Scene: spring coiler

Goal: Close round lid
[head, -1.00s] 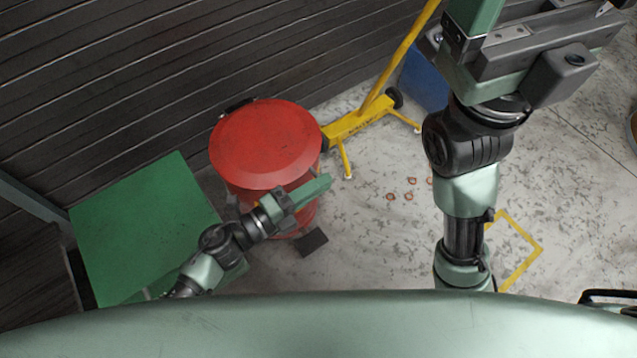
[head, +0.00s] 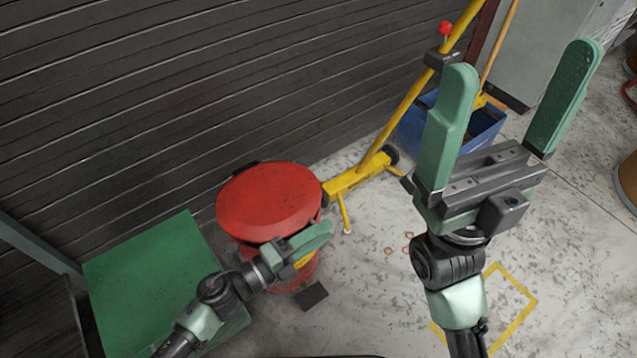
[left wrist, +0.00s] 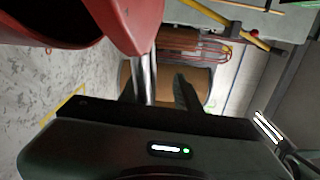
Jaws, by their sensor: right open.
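The round lid (head: 268,198) is red and tops a red drum (head: 303,272) by the slatted wall. A dark band shows under its near edge, so it may not lie flat; the left wrist view shows a red rim (left wrist: 130,22) with a dark hollow at top left. My left gripper (head: 318,236) is at the drum's near right side, just below the lid edge. Its fingers overlap in the head view, so I cannot tell whether they are apart or touch the lid. My right gripper (head: 522,62) is open and empty, raised at the right, away from the drum.
A green-topped table or box (head: 150,280) stands left of the drum. A yellow wheeled stand (head: 358,178) is close on its right, with a blue bin (head: 480,125) behind. A dark pedal-like plate (head: 312,295) is at the drum's foot. Small rings lie on the floor.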

